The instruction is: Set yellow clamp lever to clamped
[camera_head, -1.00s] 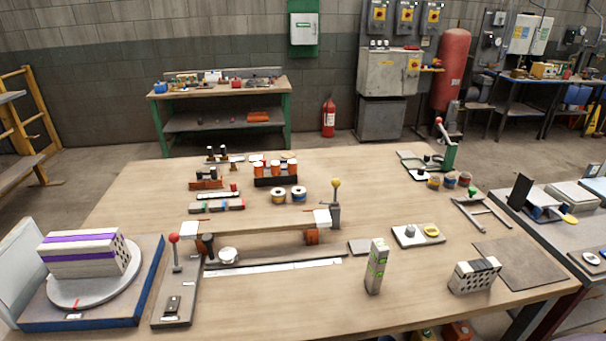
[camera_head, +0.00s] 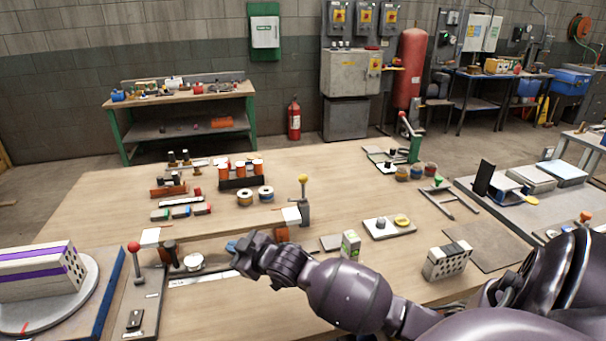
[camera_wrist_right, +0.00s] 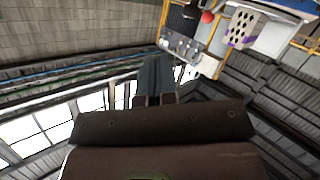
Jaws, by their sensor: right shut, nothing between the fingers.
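The yellow clamp lever (camera_head: 303,179) has a yellow ball knob on an upright stem. It stands on a grey clamp at the right end of the long fixture, beside a white pad (camera_head: 291,216). My right gripper (camera_head: 235,246) is shut and empty over the middle of the fixture, to the left of and nearer than the yellow lever, apart from it. Its closed fingers also show in the right wrist view (camera_wrist_right: 154,78). My right forearm hides part of the fixture and table. My left gripper is not in view.
A red-knobbed lever (camera_head: 134,247) stands at the fixture's left end; its knob shows in the right wrist view (camera_wrist_right: 207,17). A hollow brick (camera_head: 38,270) lies on a turntable at left. Spools (camera_head: 245,197) stand behind the fixture. A green-labelled block (camera_head: 350,243) stands right of my gripper.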

